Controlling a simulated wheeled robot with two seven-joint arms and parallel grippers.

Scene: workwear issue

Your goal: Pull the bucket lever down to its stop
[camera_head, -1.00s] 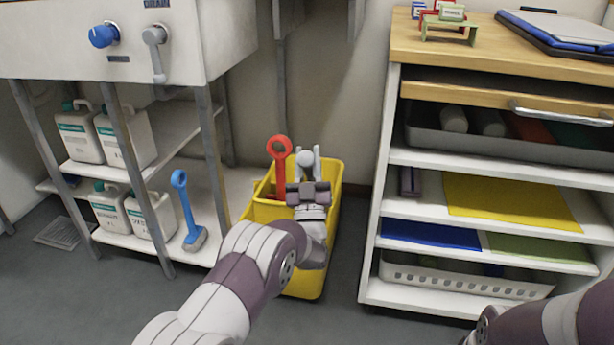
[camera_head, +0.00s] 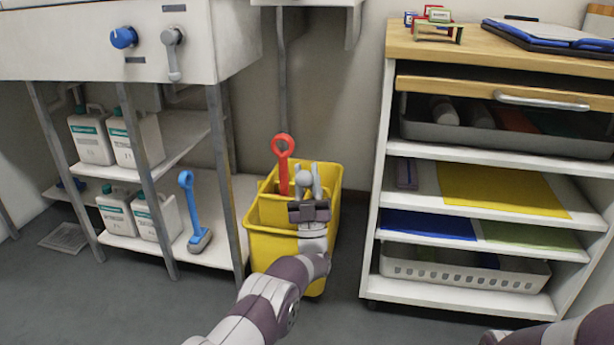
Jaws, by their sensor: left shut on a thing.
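The yellow bucket (camera_head: 270,249) stands on the floor between the sink stand and the shelf cabinet. My left gripper (camera_head: 308,180) is over the bucket, with its fingers shut around a grey rounded knob (camera_head: 304,177), which looks like the end of the bucket lever. The rest of the lever is hidden behind my gripper and arm. My arm also covers part of the bucket's front. Of my right arm only a piece shows at the bottom right; its gripper is out of view.
A red-handled tool (camera_head: 283,165) stands in the bucket, just left of my gripper. A blue-handled brush (camera_head: 190,212) and white canisters (camera_head: 91,138) are on the sink stand at left. The shelf cabinet (camera_head: 369,250) is close on the right. Grey floor is free in front.

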